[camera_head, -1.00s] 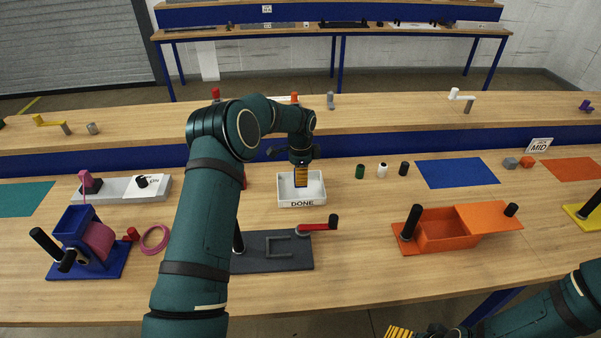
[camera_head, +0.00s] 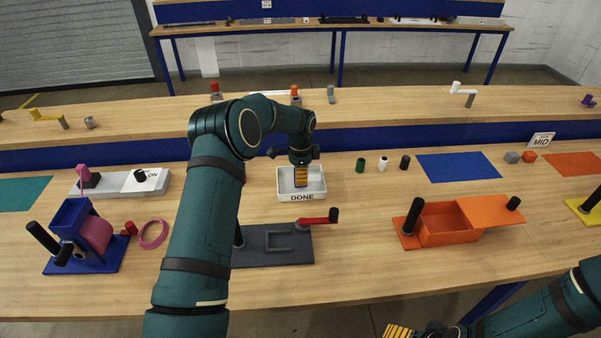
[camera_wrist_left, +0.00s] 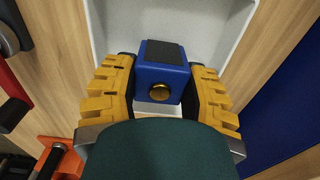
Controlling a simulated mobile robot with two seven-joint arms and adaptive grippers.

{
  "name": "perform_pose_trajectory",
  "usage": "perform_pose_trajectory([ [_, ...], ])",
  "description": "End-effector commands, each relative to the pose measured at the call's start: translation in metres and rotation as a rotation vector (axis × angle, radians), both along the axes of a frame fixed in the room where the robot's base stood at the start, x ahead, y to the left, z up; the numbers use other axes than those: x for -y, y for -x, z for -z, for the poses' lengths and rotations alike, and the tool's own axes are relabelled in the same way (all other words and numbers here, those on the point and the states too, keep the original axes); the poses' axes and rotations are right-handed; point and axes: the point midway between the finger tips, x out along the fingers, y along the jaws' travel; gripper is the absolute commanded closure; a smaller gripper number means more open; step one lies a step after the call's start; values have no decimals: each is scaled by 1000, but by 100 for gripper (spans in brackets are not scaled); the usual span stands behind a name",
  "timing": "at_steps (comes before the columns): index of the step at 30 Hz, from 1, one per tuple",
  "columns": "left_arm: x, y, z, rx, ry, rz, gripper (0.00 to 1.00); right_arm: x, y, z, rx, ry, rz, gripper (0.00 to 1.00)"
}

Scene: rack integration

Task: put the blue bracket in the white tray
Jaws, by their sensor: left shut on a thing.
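The white tray (camera_head: 284,197), marked DONE on its front wall, stands on the near table in the head view. Its white walls also show in the left wrist view (camera_wrist_left: 228,28). My left gripper (camera_head: 301,182) points down over the tray. Its yellow fingers are shut on the blue bracket (camera_wrist_left: 162,75), a blue block with a dark top face and a brass-coloured round fitting. I cannot tell whether the bracket touches the tray floor. My right gripper (camera_head: 397,331) is partly cut off at the bottom edge, away from the tray; its jaw opening is unclear.
A dark grey fixture (camera_head: 275,246) with a red-handled lever (camera_head: 318,220) stands in front of the tray. Small green, white and black cylinders (camera_head: 383,163) stand to its right. An orange box (camera_head: 445,229) is farther right, and a white switch panel (camera_head: 115,187) is left.

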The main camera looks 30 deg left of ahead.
Motion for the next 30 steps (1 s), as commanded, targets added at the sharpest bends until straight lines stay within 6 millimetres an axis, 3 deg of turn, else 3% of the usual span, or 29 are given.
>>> perform_pose_trajectory([
  [26, 0, 0, 10, 1, 0, 0, 95, 0, 1, 6, -2, 0, -1, 20],
  [27, 0, 0, 10, 1, 0, 0, 45, 0, 1, 6, -2, 0, -1, 20],
  [29, 0, 0, 10, 1, 0, 0, 24, 0, 1, 6, -2, 0, -1, 20],
  [30, 0, 0, 10, 1, 0, 0, 22, 0, 1, 6, -2, 0, -1, 20],
])
